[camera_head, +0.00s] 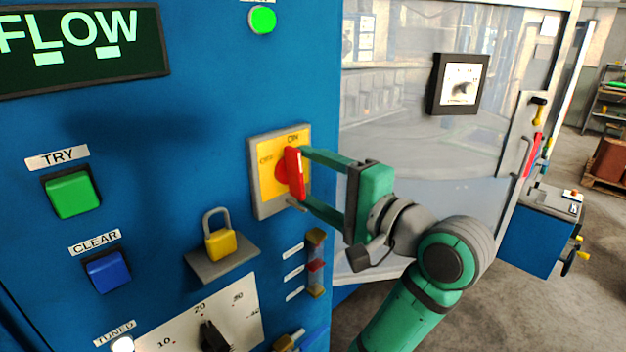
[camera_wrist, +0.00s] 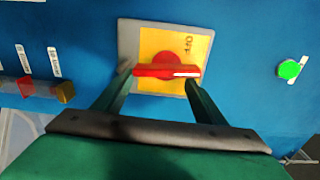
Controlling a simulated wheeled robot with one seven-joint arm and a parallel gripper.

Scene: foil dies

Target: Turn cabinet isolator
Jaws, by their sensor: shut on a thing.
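The cabinet isolator is a red handle (camera_head: 294,173) on a yellow plate (camera_head: 266,177) with a grey surround, set in the blue cabinet front. The plate reads OFF at its left and ON at its top. The handle stands about upright, its upper end near ON. My green gripper (camera_head: 302,176) reaches in from the right and is shut on the handle, one finger at its upper end and one at its lower end.
A yellow padlock (camera_head: 220,243) stands on a small grey shelf (camera_head: 222,262) below the isolator. A green button (camera_head: 72,195), a blue button (camera_head: 108,269) and a black dial knob (camera_head: 214,337) are on the same panel. A clear door (camera_head: 410,130) is at the right.

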